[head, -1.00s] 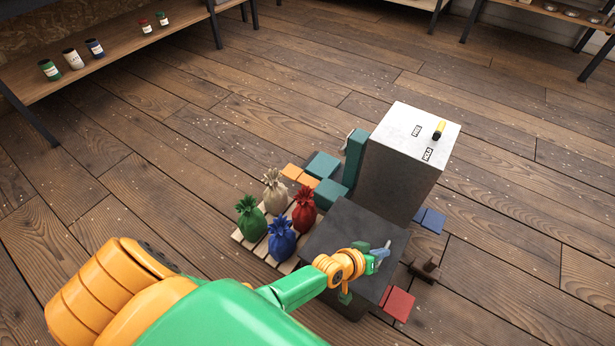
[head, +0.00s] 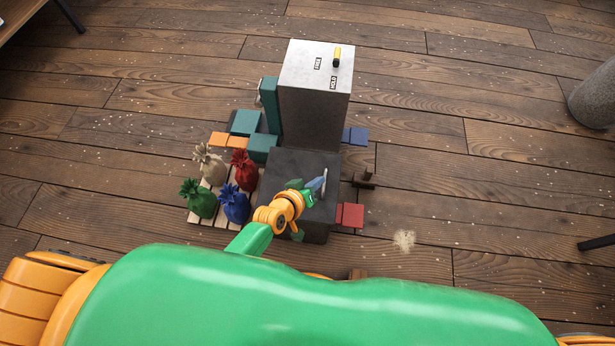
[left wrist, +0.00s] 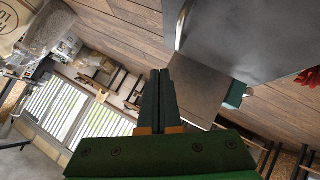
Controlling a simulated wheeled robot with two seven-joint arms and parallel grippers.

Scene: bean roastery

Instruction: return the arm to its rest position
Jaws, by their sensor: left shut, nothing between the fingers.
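My left arm, green and orange, reaches forward from the bottom of the head view. Its gripper (head: 312,190) is over or beside the top of a dark grey block (head: 300,165); whether it touches the block is unclear. In the left wrist view its two dark green fingers (left wrist: 158,95) lie together with nothing between them. A thin silver bar (head: 324,182) shows at the fingertips in the head view; a similar bar (left wrist: 182,30) stands ahead of them in the wrist view. My right gripper is out of view.
A tall grey box (head: 312,100) with a yellow-and-black lever (head: 336,57) stands behind the block. Green, blue, red and beige sacks (head: 235,204) sit on a slatted pallet (head: 215,218) at left. Teal blocks (head: 245,122) and a red block (head: 350,215) flank it.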

